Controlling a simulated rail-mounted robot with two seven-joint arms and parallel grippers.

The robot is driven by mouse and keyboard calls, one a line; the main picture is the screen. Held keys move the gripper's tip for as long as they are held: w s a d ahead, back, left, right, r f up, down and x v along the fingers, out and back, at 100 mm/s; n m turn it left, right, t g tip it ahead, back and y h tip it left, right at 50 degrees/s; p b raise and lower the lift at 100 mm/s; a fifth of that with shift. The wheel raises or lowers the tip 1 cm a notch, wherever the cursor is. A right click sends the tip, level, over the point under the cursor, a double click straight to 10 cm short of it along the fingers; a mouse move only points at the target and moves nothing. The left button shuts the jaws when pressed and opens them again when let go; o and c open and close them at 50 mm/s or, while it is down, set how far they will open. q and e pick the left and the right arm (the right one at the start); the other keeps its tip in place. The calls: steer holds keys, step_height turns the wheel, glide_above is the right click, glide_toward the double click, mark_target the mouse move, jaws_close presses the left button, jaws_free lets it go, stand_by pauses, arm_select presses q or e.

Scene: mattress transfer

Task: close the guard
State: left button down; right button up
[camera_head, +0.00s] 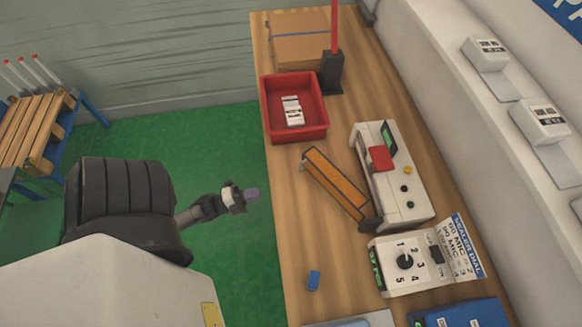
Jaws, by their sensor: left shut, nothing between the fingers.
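A long orange panel in a dark frame (337,182), which looks like the guard, stands angled out from the left side of a cream machine (412,198) on the wooden bench. Its near end meets a dark block at the machine's near corner, and its far end is apart from the machine. The machine has a red block, a green display and several knobs. My left gripper (250,194) is shut and empty over the green floor, left of the bench edge and apart from the panel. My right gripper is not in view.
A red bin (295,105) with white packets stands beyond the panel, near a cardboard box (298,40) and a red post. Bench left of the panel is clear.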

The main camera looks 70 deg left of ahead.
arm_select(q)
steer(key=w+a+y, duration=0.1)
steer(key=w, duration=0.4)
steer(key=w+a+f+g+y, duration=0.1)
steer(key=w, duration=0.4)
steer(key=w+a+m+y+p, duration=0.1)
steer(key=w, duration=0.4)
steer(key=shift+w+a+f+y, duration=0.15)
steer(key=shift+w+a+y, duration=0.15)
steer(key=shift+a, duration=0.05)
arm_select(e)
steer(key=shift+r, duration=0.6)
arm_select(q)
steer(key=shift+a, duration=0.1)
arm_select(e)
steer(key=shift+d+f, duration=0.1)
